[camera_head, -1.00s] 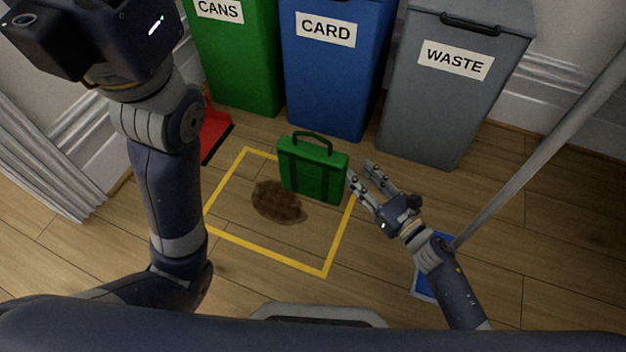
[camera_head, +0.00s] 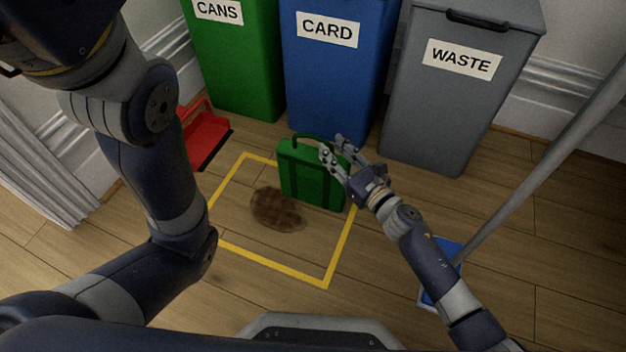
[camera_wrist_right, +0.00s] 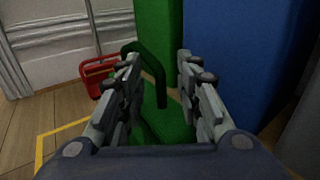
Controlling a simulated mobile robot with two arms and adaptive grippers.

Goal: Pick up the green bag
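The green bag (camera_head: 309,177) stands upright on the wooden floor, inside the yellow taped square near its far right corner. Its arched handle (camera_head: 312,138) is at the top. My right gripper (camera_head: 333,147) is at the upper right of the bag, close to the handle. In the right wrist view its fingers (camera_wrist_right: 160,85) are spread apart, with the bag's handle (camera_wrist_right: 150,66) and top between and beyond them. I cannot tell whether a finger touches the handle. My left arm rises at the left; its gripper is out of the picture.
A brown stain (camera_head: 277,209) lies left of the bag. Green CANS (camera_head: 238,75), blue CARD (camera_head: 332,85) and grey WASTE (camera_head: 445,110) bins stand behind. A red dustpan (camera_head: 203,137) is at left. A pole with a blue mop head (camera_head: 441,262) is at right.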

